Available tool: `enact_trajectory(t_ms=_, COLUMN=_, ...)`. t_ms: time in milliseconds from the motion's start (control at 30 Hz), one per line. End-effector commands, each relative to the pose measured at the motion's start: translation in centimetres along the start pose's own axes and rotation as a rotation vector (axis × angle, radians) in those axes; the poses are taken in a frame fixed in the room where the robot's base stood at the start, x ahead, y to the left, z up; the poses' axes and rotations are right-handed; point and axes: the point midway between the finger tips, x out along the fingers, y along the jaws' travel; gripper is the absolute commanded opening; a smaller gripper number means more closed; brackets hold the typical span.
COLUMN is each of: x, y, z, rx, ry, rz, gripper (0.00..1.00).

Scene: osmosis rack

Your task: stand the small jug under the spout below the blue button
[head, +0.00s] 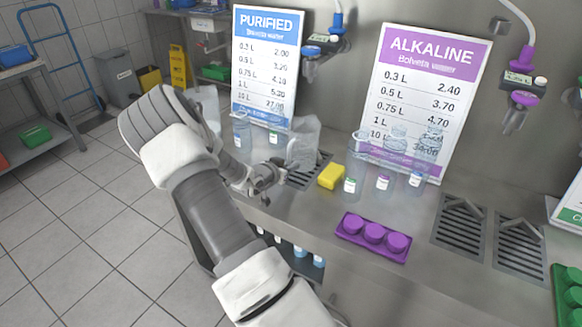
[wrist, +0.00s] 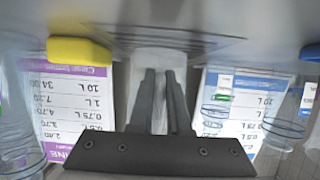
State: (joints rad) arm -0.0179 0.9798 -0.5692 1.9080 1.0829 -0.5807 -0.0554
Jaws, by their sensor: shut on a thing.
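A translucent whitish jug (head: 304,142) stands upright at or just above the drain grate by the blue PURIFIED sign. My gripper (head: 276,172) is shut on it from the left, low on its side. In the wrist view my gripper (wrist: 160,85) has its fingers on the pale jug (wrist: 158,58); the fingers hide part of it. The dispenser with the blue spout (head: 311,68) hangs above and slightly behind the jug. I cannot tell whether the jug's base touches the grate.
A yellow sponge (head: 331,176) lies right of the jug, with labelled clear cups beside it. Another translucent container (head: 205,102) stands behind my arm. A purple tray (head: 371,238) with round caps lies at the counter's front. The purple spout (head: 516,112) and bare grates (head: 461,225) are at right.

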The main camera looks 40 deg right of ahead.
Motion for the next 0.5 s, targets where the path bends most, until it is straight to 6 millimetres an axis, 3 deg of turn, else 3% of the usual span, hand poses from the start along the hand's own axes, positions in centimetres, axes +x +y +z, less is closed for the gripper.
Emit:
enact_trajectory(t_ms=333, x=0.19, y=-0.03, z=0.30, rx=0.001, ry=0.002, rz=-0.001, gripper=0.00)
enact_trajectory(t_ms=367, x=0.12, y=-0.03, z=0.16, rx=0.001, ry=0.002, rz=-0.001, gripper=0.21)
enact_trajectory(t_ms=500, x=0.11, y=-0.02, z=0.13, rx=0.001, ry=0.002, rz=-0.001, gripper=0.45)
